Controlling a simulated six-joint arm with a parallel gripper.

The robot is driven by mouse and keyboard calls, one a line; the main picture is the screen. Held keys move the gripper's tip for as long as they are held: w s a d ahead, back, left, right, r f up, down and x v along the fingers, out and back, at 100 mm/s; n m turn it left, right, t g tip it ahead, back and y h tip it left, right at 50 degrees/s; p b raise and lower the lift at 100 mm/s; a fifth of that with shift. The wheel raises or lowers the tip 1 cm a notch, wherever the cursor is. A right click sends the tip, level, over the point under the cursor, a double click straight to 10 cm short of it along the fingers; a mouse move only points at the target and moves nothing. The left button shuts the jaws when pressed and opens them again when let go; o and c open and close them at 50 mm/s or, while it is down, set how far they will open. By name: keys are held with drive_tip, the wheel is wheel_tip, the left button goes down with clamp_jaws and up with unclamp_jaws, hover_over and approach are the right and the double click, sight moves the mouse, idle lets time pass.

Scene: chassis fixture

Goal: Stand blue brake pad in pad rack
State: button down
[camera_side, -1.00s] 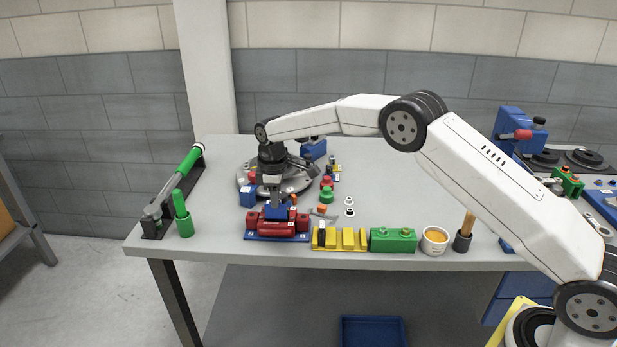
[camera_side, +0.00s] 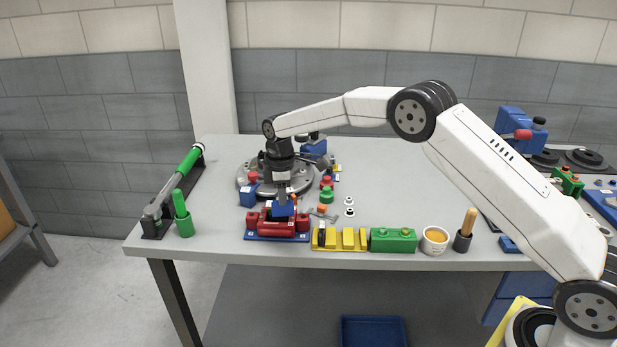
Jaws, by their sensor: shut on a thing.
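My gripper (camera_side: 282,197) points down over the red block on its blue base, at the front of the table. It is shut on the blue brake pad (camera_side: 284,209), which shows just below the fingers. The pad is at the top of the red block (camera_side: 280,227); I cannot tell whether they touch. The yellow slotted rack (camera_side: 346,240), which looks like the pad rack, stands to the right at the table's front edge. A dark upright piece shows at its left end. The other slots look empty.
A green block (camera_side: 393,240), a white cup (camera_side: 434,241) and a dark holder with a wooden handle (camera_side: 463,240) stand right of the rack. A grey disc assembly (camera_side: 303,184) is behind my gripper. Small nuts (camera_side: 349,206) lie behind the rack.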

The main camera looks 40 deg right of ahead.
drive_tip(key=s+d+n, duration=0.2)
drive_tip(key=n, duration=0.1)
drive_tip(key=s+d+n, duration=0.1)
drive_tip(key=n, duration=0.1)
drive_tip(key=shift+d+r, duration=0.15)
drive_tip(key=shift+r, duration=0.2)
drive_tip(key=s+d+n, duration=0.5)
drive_tip(key=s+n, duration=0.4)
drive_tip(key=n, duration=0.2)
drive_tip(key=shift+d+r, duration=0.15)
drive_tip(key=shift+r, duration=0.1)
drive_tip(key=shift+f, duration=0.15)
drive_tip(key=shift+f, duration=1.9)
drive_tip(key=shift+f, duration=0.2)
drive_tip(key=shift+f, duration=0.4)
drive_tip(key=shift+f, duration=0.3)
